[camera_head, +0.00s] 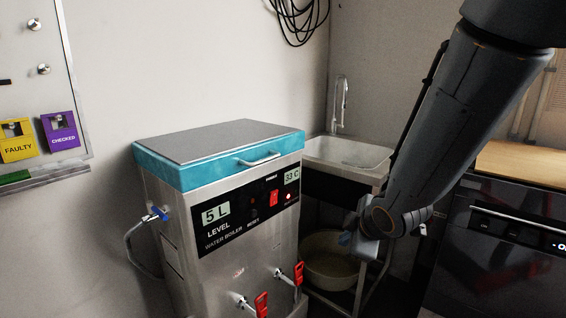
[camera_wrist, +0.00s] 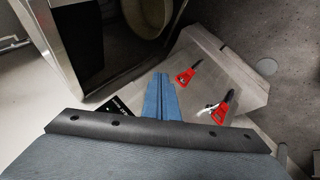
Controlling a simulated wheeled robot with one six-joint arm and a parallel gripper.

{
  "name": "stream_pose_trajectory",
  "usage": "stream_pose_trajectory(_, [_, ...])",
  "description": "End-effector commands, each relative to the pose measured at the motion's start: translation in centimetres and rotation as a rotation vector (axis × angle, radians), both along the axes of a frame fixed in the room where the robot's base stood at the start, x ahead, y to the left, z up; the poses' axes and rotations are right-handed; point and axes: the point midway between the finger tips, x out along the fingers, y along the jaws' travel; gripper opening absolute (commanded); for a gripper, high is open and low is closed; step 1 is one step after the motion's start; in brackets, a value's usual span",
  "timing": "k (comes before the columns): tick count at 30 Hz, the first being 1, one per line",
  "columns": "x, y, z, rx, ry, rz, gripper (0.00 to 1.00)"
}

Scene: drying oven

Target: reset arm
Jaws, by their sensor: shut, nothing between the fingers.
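My gripper (camera_head: 350,238) hangs at the end of my arm, to the right of the water boiler (camera_head: 215,158) in the head view. In the wrist view my gripper (camera_wrist: 159,82) shows as two blue fingers side by side, shut with nothing between them. The fingers are seen in front of the boiler's front side, with its two red tap handles to their right. I cannot tell the exact gap to the boiler, but no contact shows.
The boiler's red-handled taps (camera_head: 262,303) stick out in front. Behind my gripper stand a sink (camera_head: 350,152) and a bowl (camera_head: 328,262) below it. A dark appliance (camera_head: 505,260) stands at the right.

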Motion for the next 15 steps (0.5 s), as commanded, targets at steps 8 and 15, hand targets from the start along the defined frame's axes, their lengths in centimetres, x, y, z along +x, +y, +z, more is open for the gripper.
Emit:
stream_pose_trajectory(8, [-9.5, 0.7, 1.7, 0.152, 0.339, -0.493, 0.00])
stream_pose_trajectory(15, [-17.2, 2.9, 3.1, 0.244, 0.563, -0.773, 0.00])
